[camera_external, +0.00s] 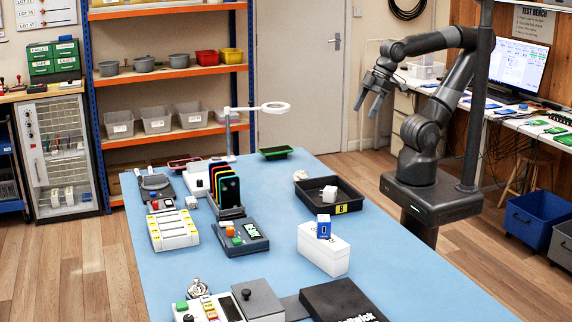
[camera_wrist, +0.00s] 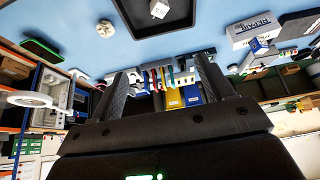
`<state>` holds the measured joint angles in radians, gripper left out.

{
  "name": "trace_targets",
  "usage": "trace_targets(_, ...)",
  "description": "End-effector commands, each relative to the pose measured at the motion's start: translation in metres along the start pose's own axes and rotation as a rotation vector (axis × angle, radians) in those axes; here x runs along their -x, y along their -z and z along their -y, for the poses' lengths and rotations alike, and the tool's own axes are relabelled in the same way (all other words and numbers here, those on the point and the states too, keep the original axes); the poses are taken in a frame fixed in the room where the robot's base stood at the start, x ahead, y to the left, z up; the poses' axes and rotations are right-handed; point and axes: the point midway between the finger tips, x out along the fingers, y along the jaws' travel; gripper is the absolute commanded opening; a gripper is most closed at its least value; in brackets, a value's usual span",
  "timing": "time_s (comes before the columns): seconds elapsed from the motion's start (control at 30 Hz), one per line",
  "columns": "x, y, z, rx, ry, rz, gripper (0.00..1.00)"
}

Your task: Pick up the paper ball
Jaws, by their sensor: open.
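The paper ball (camera_external: 301,175) is a small, cream, crumpled lump on the blue table, just beyond the far left corner of a black tray (camera_external: 353,208). In the wrist view the paper ball (camera_wrist: 105,28) lies on the blue surface at the upper left, apart from the tray (camera_wrist: 196,22). My gripper (camera_external: 367,106) is raised in the air to the right of the table's far end, well away from the ball. Its two fingers are spread, with nothing between them; they also show in the wrist view (camera_wrist: 162,72).
A white cube (camera_external: 329,194) sits in the tray. Nearby are a green-rimmed dark tray (camera_external: 275,153), a white box with a blue-and-white box (camera_external: 323,228) on it, a phone rack (camera_external: 226,211) and a ring magnifier (camera_external: 275,107). Blue table (camera_external: 283,203) is bare left of the tray.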

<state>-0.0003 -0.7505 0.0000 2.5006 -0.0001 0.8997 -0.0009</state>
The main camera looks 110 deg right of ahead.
Motion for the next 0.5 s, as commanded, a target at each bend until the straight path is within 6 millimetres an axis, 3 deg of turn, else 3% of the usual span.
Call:
trace_targets(0.27,-0.004,0.003,-0.002,0.000,-0.006,0.008,0.74)
trace_targets(0.5,-0.044,0.027,-0.026,0.013,-0.047,0.074,0.74)
